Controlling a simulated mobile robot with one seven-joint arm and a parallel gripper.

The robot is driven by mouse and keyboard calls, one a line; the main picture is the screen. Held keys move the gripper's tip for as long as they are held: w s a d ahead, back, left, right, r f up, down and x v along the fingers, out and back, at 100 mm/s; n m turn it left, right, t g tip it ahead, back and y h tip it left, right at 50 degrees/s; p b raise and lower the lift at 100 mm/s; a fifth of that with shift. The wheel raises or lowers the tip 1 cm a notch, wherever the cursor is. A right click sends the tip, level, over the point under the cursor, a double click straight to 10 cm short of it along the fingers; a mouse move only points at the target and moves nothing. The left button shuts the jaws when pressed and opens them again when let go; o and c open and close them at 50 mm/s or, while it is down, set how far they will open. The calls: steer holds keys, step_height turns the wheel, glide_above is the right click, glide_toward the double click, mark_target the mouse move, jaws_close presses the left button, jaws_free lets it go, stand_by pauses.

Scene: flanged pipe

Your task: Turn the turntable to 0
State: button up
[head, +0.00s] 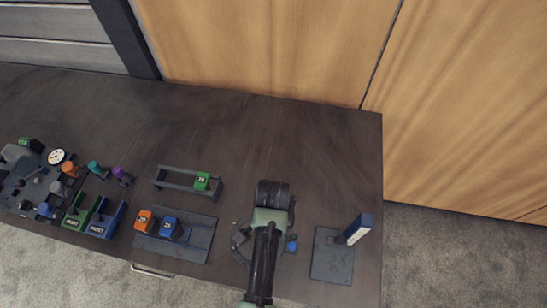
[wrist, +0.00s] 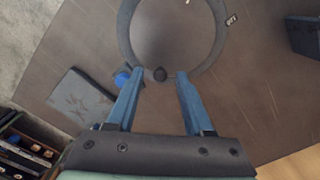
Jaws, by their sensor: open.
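The turntable (wrist: 172,28) is a round grey disc with a darker ring around it, at the top middle of the wrist view. A small dark knob (wrist: 160,74) stands at its near edge. My gripper (wrist: 160,76) is open, with its blue fingers to either side of the knob as seen from the wrist. I cannot tell whether either finger touches it. A small white tag with dark marks (wrist: 231,20) sits at the ring's right side. In the head view my arm hides most of the turntable; only bits of its rim (head: 237,240) show.
A blue knob (wrist: 122,79) sits beside the ring, close to the left finger. A dark plate (head: 332,262) with a blue-and-white upright piece is right of my arm. A tray (head: 196,240) with orange and blue blocks, and a rack (head: 176,181), are left. The table's back is clear.

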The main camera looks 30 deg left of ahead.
jaws_close()
stand_by(0.3)
steer(key=shift+w+a+n, duration=0.1)
steer(key=shift+w+n, duration=0.05)
steer(key=shift+n, duration=0.15)
steer(key=shift+w+a+n+p, duration=0.25)
steer(key=shift+n+p, duration=0.25)
steer(key=shift+n, duration=0.5)
steer(key=n, duration=0.1)
steer(key=a+n+p, duration=0.1)
steer(key=n, duration=0.1)
steer(key=shift+w+a, duration=0.2)
steer(key=shift+w, duration=0.05)
steer(key=n, duration=0.2)
steer(key=a+n, duration=0.1)
steer(key=n, duration=0.1)
steer(key=shift+w+a+p, duration=0.1)
steer(key=shift+a+p, duration=0.05)
steer(key=shift+p, duration=0.2)
steer(key=shift+a+n, duration=0.55)
steer(key=shift+n, duration=0.75)
